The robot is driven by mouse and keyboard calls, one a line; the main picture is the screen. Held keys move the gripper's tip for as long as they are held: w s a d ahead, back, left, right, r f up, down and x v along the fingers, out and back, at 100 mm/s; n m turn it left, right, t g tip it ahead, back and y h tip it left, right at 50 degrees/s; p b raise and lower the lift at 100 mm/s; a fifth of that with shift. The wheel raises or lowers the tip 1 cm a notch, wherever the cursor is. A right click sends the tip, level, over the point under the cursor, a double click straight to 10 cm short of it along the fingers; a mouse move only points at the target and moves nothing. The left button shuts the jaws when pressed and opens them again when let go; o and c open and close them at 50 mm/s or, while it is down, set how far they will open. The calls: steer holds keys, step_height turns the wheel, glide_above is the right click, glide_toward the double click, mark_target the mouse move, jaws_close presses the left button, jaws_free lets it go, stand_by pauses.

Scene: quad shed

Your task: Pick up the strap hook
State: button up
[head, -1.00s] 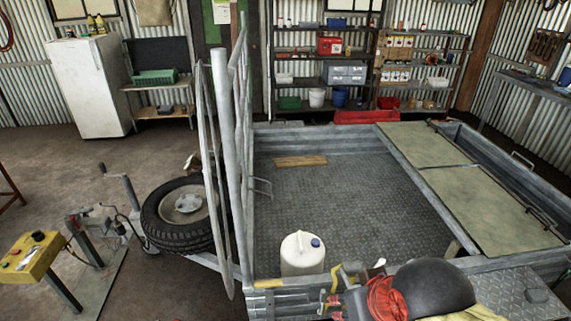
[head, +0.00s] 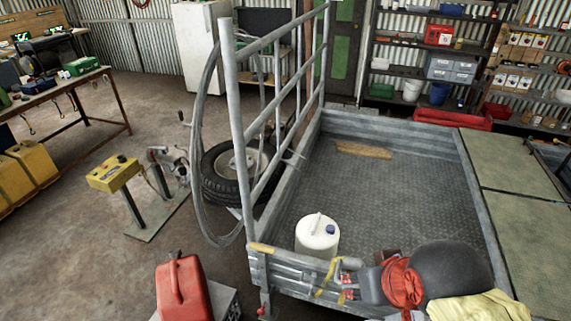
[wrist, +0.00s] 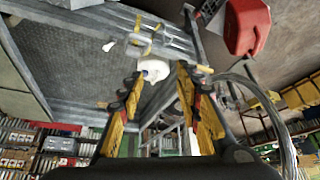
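I cannot make out for certain which part is the strap hook. In the wrist view a yellow strap (wrist: 150,42) also shows on the trailer edge, beyond the fingertips. My gripper (wrist: 157,72) has its yellow and black fingers apart with nothing between them; it does not touch the strap.
A white jug (head: 317,237) stands inside the trailer, close to the strap. A red fuel can (head: 183,288) and a yellow-topped post (head: 113,173) stand left. Floor between is clear.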

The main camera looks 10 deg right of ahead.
steer(key=m+g, duration=0.5)
steer(key=g, duration=0.1)
glide_above(314, 275)
step_height(314, 275, down, 32)
steer(key=shift+a+f+p, duration=0.1)
steer(key=shift+f+p, duration=0.05)
steer(key=shift+p, duration=0.25)
steer(key=shift+f, duration=0.35)
step_height(314, 275, down, 7)
steer(key=b, duration=0.3)
steer(key=shift+w, duration=0.1)
steer(key=shift+c, duration=0.9)
jaws_close()
